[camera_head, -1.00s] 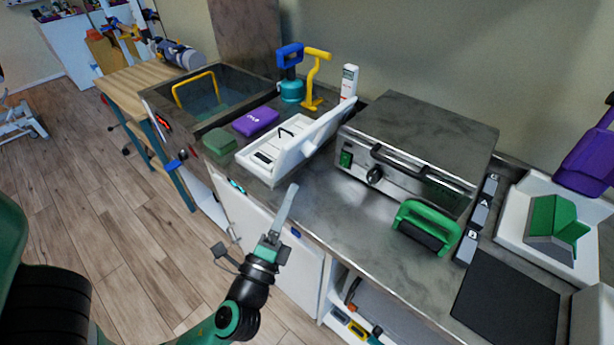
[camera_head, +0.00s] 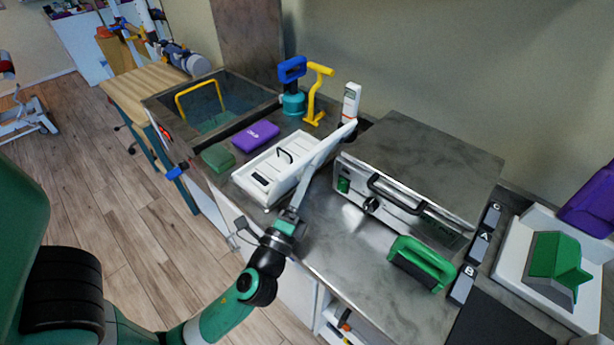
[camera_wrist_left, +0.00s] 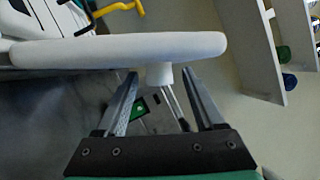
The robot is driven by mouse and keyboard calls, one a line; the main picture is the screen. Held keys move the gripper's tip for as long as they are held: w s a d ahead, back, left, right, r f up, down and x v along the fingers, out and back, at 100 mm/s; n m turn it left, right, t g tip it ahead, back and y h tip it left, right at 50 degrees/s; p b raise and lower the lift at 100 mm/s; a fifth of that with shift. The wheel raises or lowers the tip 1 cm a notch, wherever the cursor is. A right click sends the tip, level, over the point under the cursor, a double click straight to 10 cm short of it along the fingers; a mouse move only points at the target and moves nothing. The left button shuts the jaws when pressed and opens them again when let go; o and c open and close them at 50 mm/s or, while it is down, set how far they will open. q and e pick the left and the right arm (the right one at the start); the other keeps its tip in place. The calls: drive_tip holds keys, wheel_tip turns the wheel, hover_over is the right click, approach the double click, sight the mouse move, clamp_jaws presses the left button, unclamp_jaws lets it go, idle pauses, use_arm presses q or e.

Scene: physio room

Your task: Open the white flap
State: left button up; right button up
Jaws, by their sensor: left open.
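A white box (camera_head: 262,185) with a black handle lies on the steel counter. Its white flap (camera_head: 338,138) stands raised and tilted along the box's right side, partly hidden behind my left gripper (camera_head: 307,182). In the left wrist view the flap (camera_wrist_left: 110,50) shows as a long white bar with a short round knob (camera_wrist_left: 160,75) under it. My left gripper (camera_wrist_left: 160,90) is open, its fingertips on either side of the knob in the picture. I cannot tell whether they touch it. My right gripper is not in view.
A steel press (camera_head: 420,165) with a black handle stands right of the flap. A purple case (camera_head: 256,135) and a green block (camera_head: 218,157) lie left of the box. A white bottle (camera_head: 350,104) stands behind. A green-handled tool (camera_head: 422,262) lies at the front right.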

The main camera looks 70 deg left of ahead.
use_arm(q)
drive_tip(key=shift+s, duration=0.1)
drive_tip(key=shift+c, duration=1)
clamp_jaws()
